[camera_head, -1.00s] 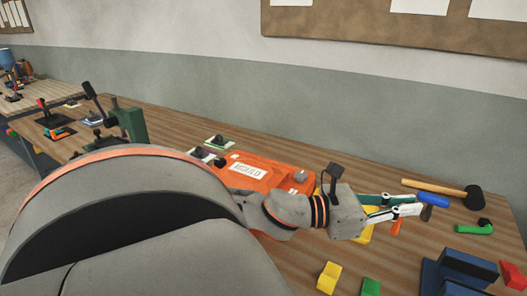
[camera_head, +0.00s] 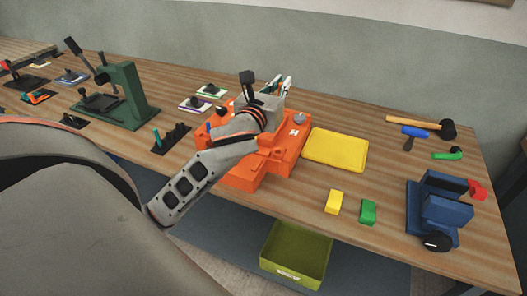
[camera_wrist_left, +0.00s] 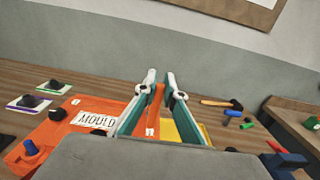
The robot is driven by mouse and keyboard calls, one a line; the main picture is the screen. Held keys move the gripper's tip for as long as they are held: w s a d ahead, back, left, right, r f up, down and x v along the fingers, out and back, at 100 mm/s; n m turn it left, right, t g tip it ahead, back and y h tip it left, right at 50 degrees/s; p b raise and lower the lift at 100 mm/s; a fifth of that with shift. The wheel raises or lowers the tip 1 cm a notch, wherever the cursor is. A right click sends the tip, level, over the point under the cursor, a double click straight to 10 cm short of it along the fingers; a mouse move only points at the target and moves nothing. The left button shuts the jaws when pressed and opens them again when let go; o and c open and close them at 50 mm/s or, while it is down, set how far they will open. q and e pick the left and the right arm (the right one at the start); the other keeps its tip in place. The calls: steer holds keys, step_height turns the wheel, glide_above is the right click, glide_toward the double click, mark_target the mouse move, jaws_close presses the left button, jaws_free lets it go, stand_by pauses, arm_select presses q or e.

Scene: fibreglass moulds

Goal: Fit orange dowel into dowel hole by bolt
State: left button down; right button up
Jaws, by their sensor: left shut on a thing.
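The orange mould (camera_head: 292,158) lies on the workbench, and its "MOULD" label shows in the wrist view (camera_wrist_left: 97,119). My left gripper (camera_head: 284,84) is over the far side of the mould in the head view, its fingers pointing away. In the wrist view the gripper (camera_wrist_left: 161,78) is shut on the orange dowel (camera_wrist_left: 157,93), which shows between the fingers against the orange mould. A grey round knob (camera_head: 299,118) is at the mould's far right corner. My arm covers much of the mould; I cannot make out the dowel hole or tell which part is the bolt. My right gripper is out of view.
A yellow tray (camera_head: 337,149) lies right of the mould. Yellow (camera_head: 334,202) and green (camera_head: 368,212) blocks are in front. A blue vise (camera_head: 440,208) and a mallet (camera_head: 425,123) are at right. A green press (camera_head: 125,97) stands at left. A green bin (camera_head: 295,252) is below.

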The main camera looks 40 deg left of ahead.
arm_select(q)
steer(key=shift+f+b, duration=2.7)
steer(key=shift+f, duration=7.2)
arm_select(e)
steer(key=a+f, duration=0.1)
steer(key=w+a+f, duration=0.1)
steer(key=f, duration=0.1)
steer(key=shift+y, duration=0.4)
arm_select(q)
steer(key=shift+f, duration=0.15)
steer(key=c, duration=2.4)
jaws_free()
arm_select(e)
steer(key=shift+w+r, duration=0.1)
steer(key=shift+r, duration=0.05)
